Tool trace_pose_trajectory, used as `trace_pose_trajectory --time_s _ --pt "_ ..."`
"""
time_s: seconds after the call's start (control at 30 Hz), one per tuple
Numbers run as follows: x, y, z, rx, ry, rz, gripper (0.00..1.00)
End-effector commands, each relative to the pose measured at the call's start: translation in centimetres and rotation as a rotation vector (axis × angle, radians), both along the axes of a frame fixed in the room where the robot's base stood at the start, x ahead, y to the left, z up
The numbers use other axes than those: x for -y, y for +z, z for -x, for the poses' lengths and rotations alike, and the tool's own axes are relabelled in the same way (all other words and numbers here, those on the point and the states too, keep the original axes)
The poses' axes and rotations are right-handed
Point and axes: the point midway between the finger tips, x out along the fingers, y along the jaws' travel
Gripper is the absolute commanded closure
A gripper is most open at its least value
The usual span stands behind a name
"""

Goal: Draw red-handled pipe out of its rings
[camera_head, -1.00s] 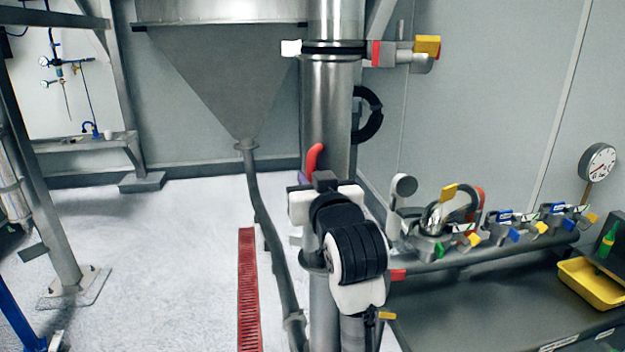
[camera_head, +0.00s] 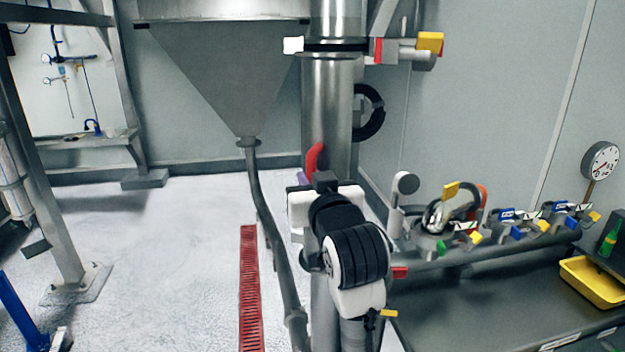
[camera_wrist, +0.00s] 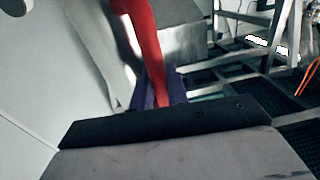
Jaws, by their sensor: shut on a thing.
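The red handle (camera_head: 315,157) curves out beside the lower part of a thick upright steel pipe (camera_head: 326,110). In the wrist view the red handle (camera_wrist: 147,45) runs down between the purple fingers of my gripper (camera_wrist: 160,92). My gripper is shut on it. In the head view my own wrist hides most of the gripper, and only a bit of purple finger (camera_head: 302,178) shows just below the handle. A dark clamp ring (camera_head: 335,46) goes around the pipe higher up. My arm hides the pipe's lower end and any lower ring.
A grey hopper (camera_head: 222,75) narrows to a thin pipe (camera_head: 262,205) on the left. A bench (camera_head: 450,310) with a valve manifold (camera_head: 480,248) and a yellow tray (camera_head: 592,284) stands on the right. The pale floor (camera_head: 180,260) at left is mostly open, with a red grate (camera_head: 249,290).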

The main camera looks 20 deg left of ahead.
Motion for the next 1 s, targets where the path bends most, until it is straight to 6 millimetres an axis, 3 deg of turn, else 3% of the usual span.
trace_pose_trajectory --time_s 1.0 --pt "0.1 0.2 1.3 0.007 0.0 -0.003 1.0"
